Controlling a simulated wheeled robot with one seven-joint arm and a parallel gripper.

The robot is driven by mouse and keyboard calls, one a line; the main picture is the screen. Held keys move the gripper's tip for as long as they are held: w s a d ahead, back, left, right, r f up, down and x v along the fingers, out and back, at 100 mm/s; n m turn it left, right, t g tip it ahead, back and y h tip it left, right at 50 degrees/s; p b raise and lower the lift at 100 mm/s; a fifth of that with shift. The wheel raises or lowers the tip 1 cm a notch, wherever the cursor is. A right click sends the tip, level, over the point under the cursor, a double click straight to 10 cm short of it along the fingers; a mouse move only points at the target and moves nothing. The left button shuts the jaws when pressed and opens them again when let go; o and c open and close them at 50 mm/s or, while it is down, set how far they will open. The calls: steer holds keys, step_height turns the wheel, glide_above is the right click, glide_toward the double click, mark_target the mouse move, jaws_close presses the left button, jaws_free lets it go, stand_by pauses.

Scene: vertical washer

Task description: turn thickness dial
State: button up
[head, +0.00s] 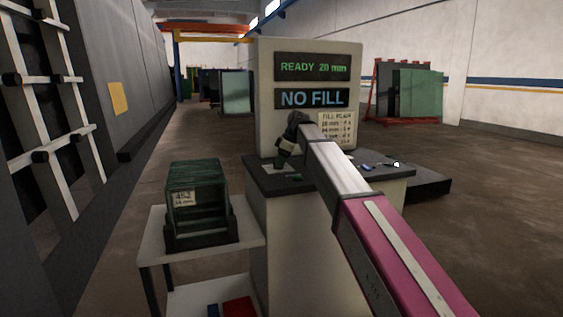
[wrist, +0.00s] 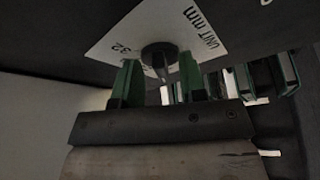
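The thickness dial (wrist: 160,54) is a dark round knob on a white plate (wrist: 120,42) marked "32" and "UNIT mm" in the wrist view. My gripper (wrist: 161,78) has two green-tipped fingers spread apart, one on each side of the dial. I cannot tell whether either finger touches it. In the head view my gripper (head: 282,162) is low over the dark control desk (head: 262,182), and the dial is hidden there. The console display (head: 313,67) reads "READY 20 mm", and the lower display (head: 312,98) reads "NO FILL".
A fill plan note (head: 337,128) is on the console front. Small coloured controls (head: 372,166) sit on the desk's right side. A white cart (head: 247,222) with a rack of glass panes (head: 196,195) stands to the left.

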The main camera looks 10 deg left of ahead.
jaws_close()
steer(key=m, duration=0.1)
steer(key=m+t, duration=0.1)
steer(key=m, duration=0.1)
steer(key=shift+s, duration=0.3)
steer(key=m+t, duration=0.1)
steer(key=m, duration=0.3)
steer(key=shift+s+a+t+h, duration=0.15)
steer(key=shift+t+h, duration=0.25)
steer(key=shift+m, duration=0.5)
